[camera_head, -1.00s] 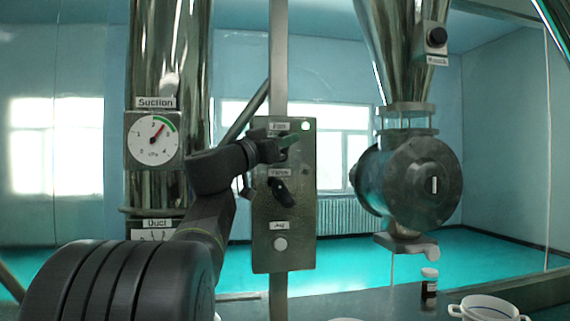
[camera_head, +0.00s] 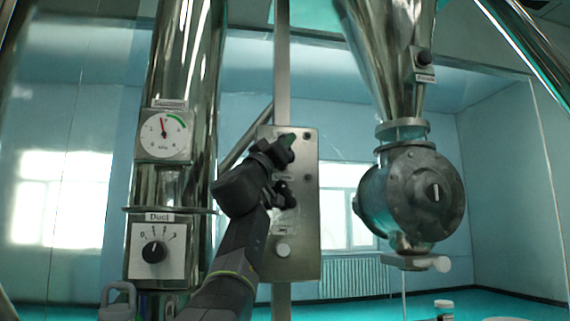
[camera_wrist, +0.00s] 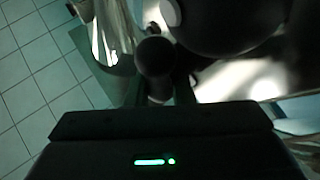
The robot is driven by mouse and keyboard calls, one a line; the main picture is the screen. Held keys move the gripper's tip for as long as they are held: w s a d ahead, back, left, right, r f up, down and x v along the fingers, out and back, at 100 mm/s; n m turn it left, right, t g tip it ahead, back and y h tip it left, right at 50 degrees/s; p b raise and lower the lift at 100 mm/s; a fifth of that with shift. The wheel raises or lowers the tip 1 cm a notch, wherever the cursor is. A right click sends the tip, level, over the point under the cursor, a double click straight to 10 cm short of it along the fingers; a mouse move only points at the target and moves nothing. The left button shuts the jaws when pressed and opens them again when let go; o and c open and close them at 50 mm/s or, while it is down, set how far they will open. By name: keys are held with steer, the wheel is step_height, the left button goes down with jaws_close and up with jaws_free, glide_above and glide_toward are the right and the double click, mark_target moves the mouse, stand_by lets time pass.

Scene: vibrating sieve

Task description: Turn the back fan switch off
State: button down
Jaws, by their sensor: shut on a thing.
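The steel switch panel (camera_head: 306,235) stands on a post in the middle of the head view. My gripper (camera_head: 287,147) is at its top switch, whose label is hidden behind my gripper. In the wrist view my gripper (camera_wrist: 157,92) is shut on a dark round-ended switch handle (camera_wrist: 155,57). A second dark switch (camera_head: 284,194) sits at mid-panel, partly hidden by my arm. A pale round button (camera_head: 283,250) is at the bottom. The suction gauge (camera_head: 165,134) at left has its needle near upright, slightly left.
A duct dial (camera_head: 154,252) is on the steel pipe at left. A round valve housing (camera_head: 412,195) hangs under a steel hopper (camera_head: 388,60) at right. A white-capped bottle (camera_head: 444,306) shows at the bottom edge. The space between panel and housing is clear.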

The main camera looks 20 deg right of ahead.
steer(key=shift+f+n+t+b, duration=0.15)
steer(key=shift+n+t+b, duration=0.6)
steer(key=shift+b, duration=0.25)
steer(key=shift+f+n+t+b, duration=0.15)
steer(key=shift+n+t+b, duration=0.6)
steer(key=shift+b, duration=0.2)
steer(key=shift+a+r+n+t+y+b, duration=0.15)
steer(key=shift+r+n+t+y+b, duration=0.1)
steer(key=shift+n+t+y+b, duration=0.35)
steer(key=c, duration=1.5)
jaws_free()
steer(key=shift+c, duration=0.2)
steer(key=b+v, duration=1.2)
steer(key=v, duration=0.1)
steer(key=shift+a+f, duration=0.15)
steer(key=shift+f, duration=0.3)
steer(key=shift+r, duration=0.1)
